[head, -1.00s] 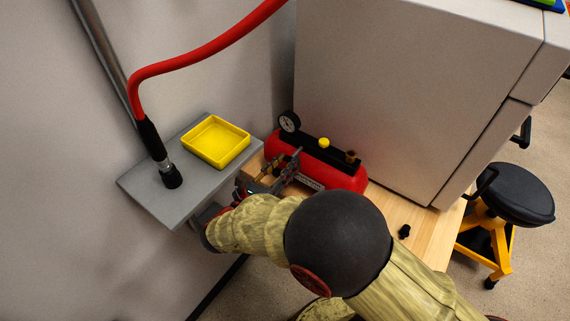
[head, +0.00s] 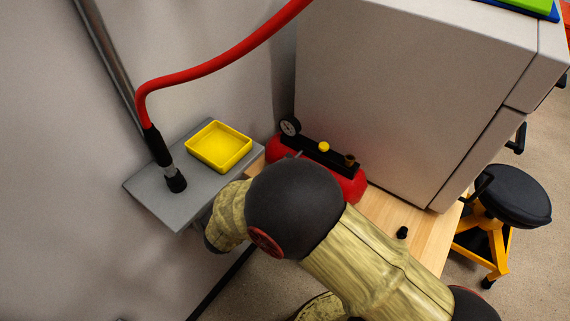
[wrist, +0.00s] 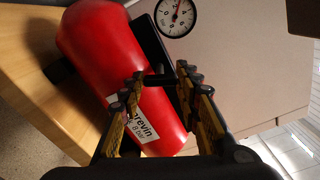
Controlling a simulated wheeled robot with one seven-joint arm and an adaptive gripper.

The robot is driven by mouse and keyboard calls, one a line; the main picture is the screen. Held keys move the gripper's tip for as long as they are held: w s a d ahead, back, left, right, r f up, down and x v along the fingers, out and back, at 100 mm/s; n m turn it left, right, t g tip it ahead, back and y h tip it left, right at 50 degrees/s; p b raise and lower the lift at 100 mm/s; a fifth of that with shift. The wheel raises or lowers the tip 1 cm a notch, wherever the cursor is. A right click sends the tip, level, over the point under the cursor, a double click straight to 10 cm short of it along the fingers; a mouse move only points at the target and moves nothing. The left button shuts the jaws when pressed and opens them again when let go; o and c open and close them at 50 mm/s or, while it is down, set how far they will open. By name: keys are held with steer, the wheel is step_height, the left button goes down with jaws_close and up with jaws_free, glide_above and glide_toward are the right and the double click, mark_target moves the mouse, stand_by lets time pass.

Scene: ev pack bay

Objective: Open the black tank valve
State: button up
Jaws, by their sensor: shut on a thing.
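The red air tank (head: 352,187) stands on the wooden bench, partly covered by my arm in the head view. In the wrist view its red body (wrist: 95,45) and white label lie left of and behind my fingers. A pressure gauge (wrist: 177,17) stands beyond the fingertips. My gripper (wrist: 160,76) is at the tank's black top plate, with its fingers on either side of a small black part, which looks like the black valve (wrist: 160,81). It is shut on that part. How far the valve is turned cannot be told. The head view hides my fingers behind my arm.
A grey shelf (head: 170,213) with a yellow tray (head: 219,146) and a red hose (head: 215,61) is at the left. A large pale cabinet (head: 405,90) stands behind the tank. A small black cap (head: 402,232) lies on the bench (head: 385,207). A black-seated stool (head: 515,194) stands right.

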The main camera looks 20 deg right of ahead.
steer(key=shift+n+p, duration=1.25)
steer(key=shift+n, duration=1.05)
steer(key=shift+f, duration=0.1)
steer(key=o, duration=1.2)
steer(key=shift+c, duration=0.2)
steer(key=shift+a, duration=0.15)
steer(key=v, duration=1.1)
steer(key=shift+s+a, duration=0.25)
steer(key=shift+a, duration=0.05)
